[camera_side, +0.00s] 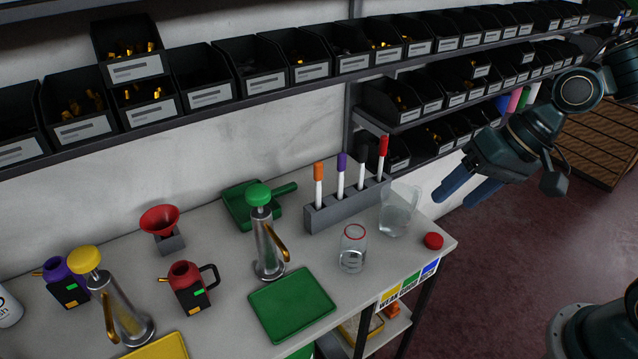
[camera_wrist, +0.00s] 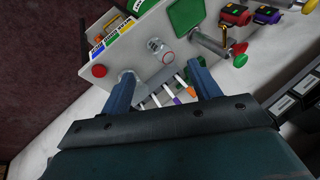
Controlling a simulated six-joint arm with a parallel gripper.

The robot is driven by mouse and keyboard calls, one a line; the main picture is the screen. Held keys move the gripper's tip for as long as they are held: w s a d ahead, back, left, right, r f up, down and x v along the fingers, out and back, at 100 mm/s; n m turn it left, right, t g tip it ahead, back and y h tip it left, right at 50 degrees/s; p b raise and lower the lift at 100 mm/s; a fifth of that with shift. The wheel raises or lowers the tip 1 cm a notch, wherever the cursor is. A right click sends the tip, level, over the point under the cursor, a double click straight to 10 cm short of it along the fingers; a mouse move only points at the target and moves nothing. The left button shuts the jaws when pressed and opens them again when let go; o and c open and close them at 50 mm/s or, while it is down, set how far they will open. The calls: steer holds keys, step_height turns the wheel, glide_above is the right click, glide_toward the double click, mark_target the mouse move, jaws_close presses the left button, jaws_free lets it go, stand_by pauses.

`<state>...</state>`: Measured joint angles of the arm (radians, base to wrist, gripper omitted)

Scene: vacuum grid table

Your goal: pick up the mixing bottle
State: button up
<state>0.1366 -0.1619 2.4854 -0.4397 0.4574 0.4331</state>
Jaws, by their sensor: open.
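A clear bottle with a red rim (camera_side: 353,250), which looks to be the mixing bottle, stands upright and open on the white table near its right end. It also shows in the wrist view (camera_wrist: 155,46), beyond and between my fingertips. A round red cap (camera_side: 433,241) lies apart from it at the table's right corner. My gripper (camera_side: 463,194) is open and empty, up and to the right of the bottle in the side view, clear of the table. Its two blue fingers frame the table in the wrist view (camera_wrist: 161,70).
A clear jug (camera_side: 397,212) stands close to the bottle's right. A grey rack with several markers (camera_side: 345,205) is behind it. A green tray (camera_side: 291,304) and a green-topped pump (camera_side: 265,235) are to its left. Shelves of black bins (camera_side: 262,67) line the wall.

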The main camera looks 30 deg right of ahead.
steer(key=w+a+f+m+y, duration=0.5)
steer(key=w+f+m+y, duration=0.15)
steer(key=f+m, duration=0.25)
steer(key=m+t, duration=0.6)
steer(key=m, duration=0.9)
glide_toward(355, 230)
steer(key=a+r, duration=0.2)
steer(key=a, duration=0.1)
steer(key=shift+a+r+h, duration=0.1)
steer(key=shift+a+h, duration=0.2)
steer(key=shift+h, duration=0.15)
steer(key=shift+x, duration=0.8)
steer(key=shift+x, duration=2.9)
steer(key=shift+s, duration=0.1)
steer(key=shift+c, duration=0.2)
jaws_close()
